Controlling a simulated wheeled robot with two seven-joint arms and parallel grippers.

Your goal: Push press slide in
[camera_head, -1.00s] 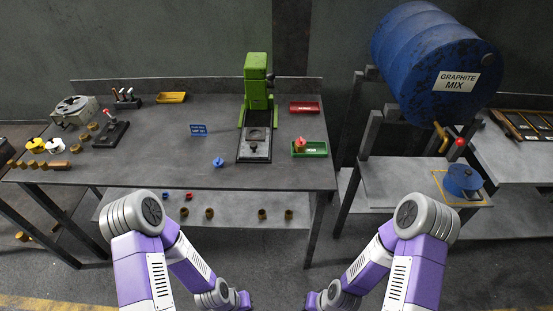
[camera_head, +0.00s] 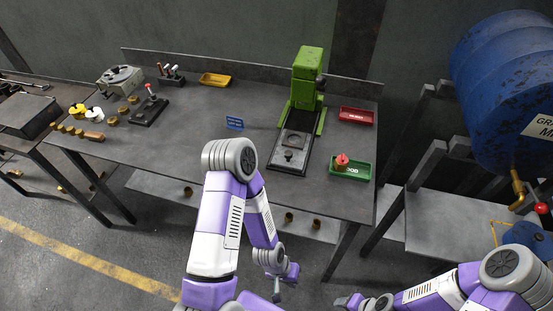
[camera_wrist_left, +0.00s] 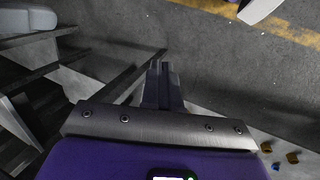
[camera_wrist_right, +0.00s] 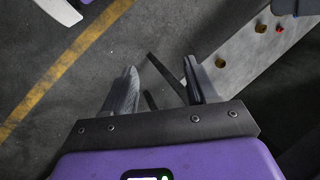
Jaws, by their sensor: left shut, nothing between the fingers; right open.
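The green press (camera_head: 307,75) stands at the back of the workbench. Its dark slide (camera_head: 293,140) sticks out of the front of the press along a black track, with a round plate and a small knob (camera_head: 288,155) near its front end. My left gripper (camera_head: 277,291) is below and in front of the bench edge, well apart from the slide; in the left wrist view its fingers (camera_wrist_left: 163,82) are shut and empty. My right gripper (camera_head: 345,301) is low, right of the left one; in the right wrist view its fingers (camera_wrist_right: 160,88) are apart and empty.
A green tray (camera_head: 365,171) holding a red-topped part is right of the slide, with a red tray (camera_head: 356,115) behind it. Open floor lies in front.

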